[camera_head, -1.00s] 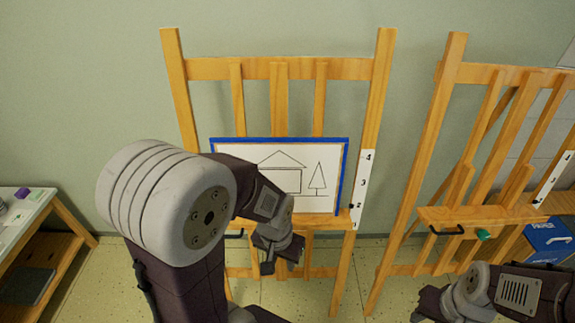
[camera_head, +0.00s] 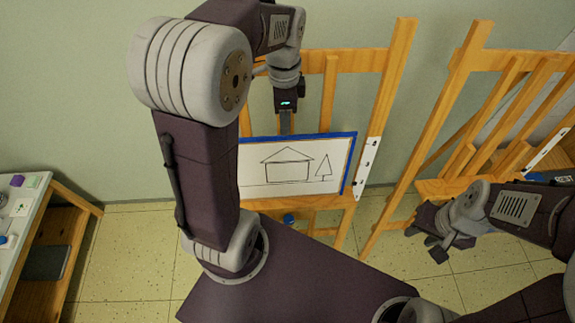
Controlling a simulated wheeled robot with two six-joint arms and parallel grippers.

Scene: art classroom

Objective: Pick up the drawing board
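The drawing board (camera_head: 300,178) is a white panel with a blue edge and a line drawing of a house and a tree. It rests on the ledge of the middle wooden easel (camera_head: 385,95), its left side hidden behind my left arm. My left gripper (camera_head: 285,124) points down at the middle of the board's top edge. Its fingers show edge-on, so I cannot tell their gap or whether they touch the board. My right gripper (camera_head: 427,246) is at the lower right, away from the board, with its fingers apart and empty.
A second wooden easel (camera_head: 462,70) stands close on the right, near my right arm. A white-topped table (camera_head: 22,225) with small items is at the left edge. A round blue thing (camera_head: 289,219) shows below the board. Tiled floor is clear at the lower left.

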